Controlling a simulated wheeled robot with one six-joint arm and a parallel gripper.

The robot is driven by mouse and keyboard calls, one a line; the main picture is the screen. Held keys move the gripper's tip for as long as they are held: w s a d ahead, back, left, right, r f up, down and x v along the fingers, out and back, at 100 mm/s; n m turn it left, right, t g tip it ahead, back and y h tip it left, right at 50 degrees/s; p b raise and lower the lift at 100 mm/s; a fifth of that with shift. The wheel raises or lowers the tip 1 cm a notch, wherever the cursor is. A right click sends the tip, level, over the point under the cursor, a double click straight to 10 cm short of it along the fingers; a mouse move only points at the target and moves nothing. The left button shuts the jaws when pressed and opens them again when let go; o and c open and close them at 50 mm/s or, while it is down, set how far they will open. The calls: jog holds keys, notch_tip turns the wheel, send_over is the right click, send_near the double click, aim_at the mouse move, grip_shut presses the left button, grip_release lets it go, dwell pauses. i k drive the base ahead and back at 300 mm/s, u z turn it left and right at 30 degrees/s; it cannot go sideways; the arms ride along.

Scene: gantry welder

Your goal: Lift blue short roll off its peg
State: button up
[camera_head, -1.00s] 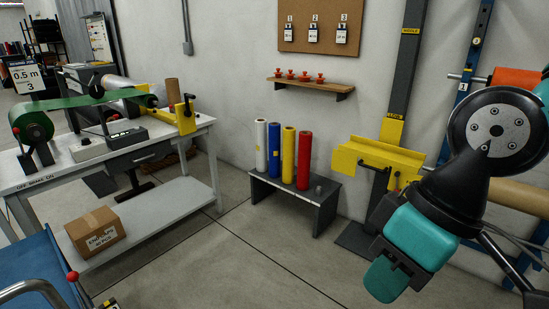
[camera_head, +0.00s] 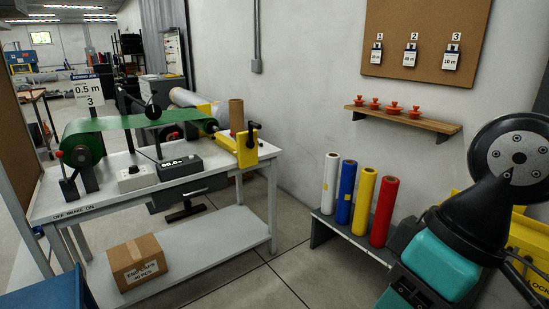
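The blue roll (camera_head: 346,192) stands upright on a low dark bench (camera_head: 322,232) against the wall. It is between the white roll (camera_head: 331,183) on its left and the yellow roll (camera_head: 364,198) on its right. The red roll (camera_head: 384,212) is at the right end of this row. No peg shows under or inside the blue roll. My teal and black arm is at the lower right, in front of the right part of the bench. My gripper's fingertips are not visible.
A grey worktable (camera_head: 215,265) with a green belt (camera_head: 135,122) and a yellow bracket (camera_head: 246,150) stands at the left. A cardboard box (camera_head: 137,262) sits on its lower shelf. A wooden wall shelf (camera_head: 430,122) holds red knobs above the bench. Floor is clear between table and bench.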

aim_at(349, 166)
jog(key=i, duration=2.35)
jog(key=z, duration=0.6)
jog(key=i, duration=1)
jog(key=z, duration=0.15)
